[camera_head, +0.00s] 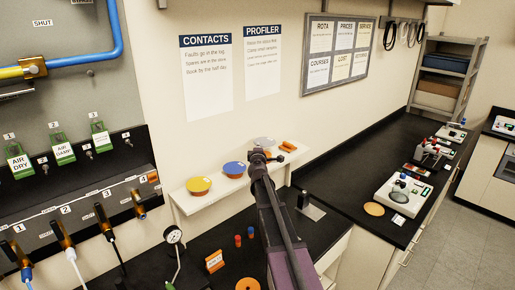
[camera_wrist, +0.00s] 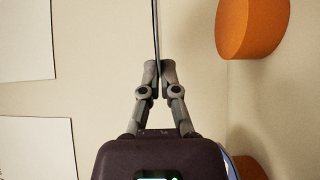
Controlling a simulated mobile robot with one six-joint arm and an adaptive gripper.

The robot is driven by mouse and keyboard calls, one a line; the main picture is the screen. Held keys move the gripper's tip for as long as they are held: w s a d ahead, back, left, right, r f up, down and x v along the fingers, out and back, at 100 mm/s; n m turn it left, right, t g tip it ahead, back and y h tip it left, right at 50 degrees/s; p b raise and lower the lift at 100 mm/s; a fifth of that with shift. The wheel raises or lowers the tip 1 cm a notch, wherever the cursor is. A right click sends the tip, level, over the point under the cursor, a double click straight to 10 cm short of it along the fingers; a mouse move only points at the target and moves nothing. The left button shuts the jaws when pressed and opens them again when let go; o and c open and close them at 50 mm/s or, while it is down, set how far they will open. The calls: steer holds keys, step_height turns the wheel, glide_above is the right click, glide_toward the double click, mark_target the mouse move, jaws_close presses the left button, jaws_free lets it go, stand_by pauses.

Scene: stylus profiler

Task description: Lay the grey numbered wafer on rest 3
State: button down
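My gripper (camera_head: 262,156) is above the white wall shelf, at the end of my raised arm. In the wrist view its fingertips (camera_wrist: 154,72) are closed together on a thin plate, seen edge-on as a dark line. This appears to be the grey wafer (camera_wrist: 155,28). In the head view a pale grey piece of the wafer (camera_head: 264,142) shows just past the fingers. Its number cannot be read. I cannot make out a rest marked 3 in either view.
The white shelf (camera_head: 181,208) bears a yellow bowl (camera_head: 199,187), a blue bowl (camera_head: 234,170) and orange pieces (camera_head: 289,146); an orange cylinder (camera_wrist: 252,25) is close in the wrist view. The black bench (camera_head: 345,180) holds instruments (camera_head: 403,192) at right. A dial gauge (camera_head: 174,236) stands below.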

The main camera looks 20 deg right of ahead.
steer(key=shift+f+b, duration=2.5)
steer(key=shift+f+b, duration=0.6)
stand_by(4.7)
